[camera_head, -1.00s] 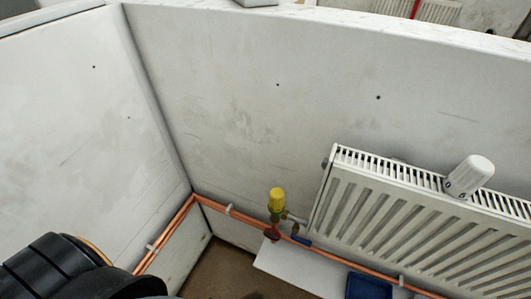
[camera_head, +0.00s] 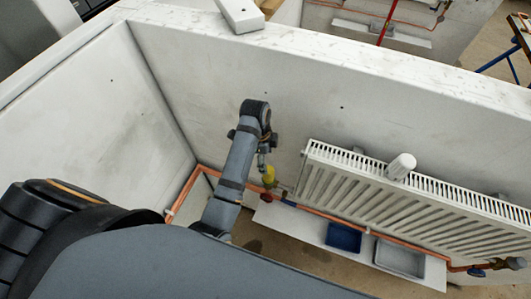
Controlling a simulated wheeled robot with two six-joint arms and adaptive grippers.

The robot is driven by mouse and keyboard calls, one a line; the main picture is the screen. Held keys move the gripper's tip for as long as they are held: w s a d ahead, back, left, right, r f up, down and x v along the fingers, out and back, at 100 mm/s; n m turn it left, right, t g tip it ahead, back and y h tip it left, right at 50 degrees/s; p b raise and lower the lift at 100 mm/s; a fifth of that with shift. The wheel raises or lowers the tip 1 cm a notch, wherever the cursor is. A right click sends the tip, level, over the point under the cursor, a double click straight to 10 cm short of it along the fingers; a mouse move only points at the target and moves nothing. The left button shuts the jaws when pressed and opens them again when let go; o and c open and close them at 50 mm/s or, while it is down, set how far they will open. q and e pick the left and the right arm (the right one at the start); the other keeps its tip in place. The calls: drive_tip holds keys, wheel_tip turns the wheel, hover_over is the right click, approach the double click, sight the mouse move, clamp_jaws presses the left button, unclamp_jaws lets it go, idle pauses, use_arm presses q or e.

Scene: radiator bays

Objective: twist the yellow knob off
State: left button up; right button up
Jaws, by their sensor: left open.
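The yellow knob (camera_head: 268,177) sits upright on the pipe valve at the lower left end of the white radiator (camera_head: 400,208). My left arm reaches in from the left and bends down at the wall. My left gripper (camera_head: 264,165) is open and points down right above the yellow knob. Its fingers are small and dark here, and I cannot tell whether they touch the knob or stand around its top. The valve under the knob is partly hidden. My right gripper is not in view.
A white knob (camera_head: 401,166) rests on top of the radiator. A blue tray (camera_head: 343,237) and a grey tray (camera_head: 400,258) lie on a white board (camera_head: 300,224) below. Copper pipes (camera_head: 180,198) run along the walls. A white block (camera_head: 240,14) sits on the wall's top edge.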

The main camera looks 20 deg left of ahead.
sight(269, 173)
use_arm(q)
drive_tip(key=shift+f, duration=0.35)
drive_tip(key=f, duration=0.3)
drive_tip(key=f+p, duration=0.1)
drive_tip(key=f, duration=0.2)
drive_tip(key=d+f+p, duration=0.1)
drive_tip(key=f, duration=0.3)
drive_tip(key=shift+d, duration=0.1)
drive_tip(key=shift+r, duration=0.1)
drive_tip(key=shift+c, duration=0.3)
drive_tip(key=c, duration=1.3)
drive_tip(key=shift+o, duration=0.2)
drive_tip(key=shift+f, duration=0.2)
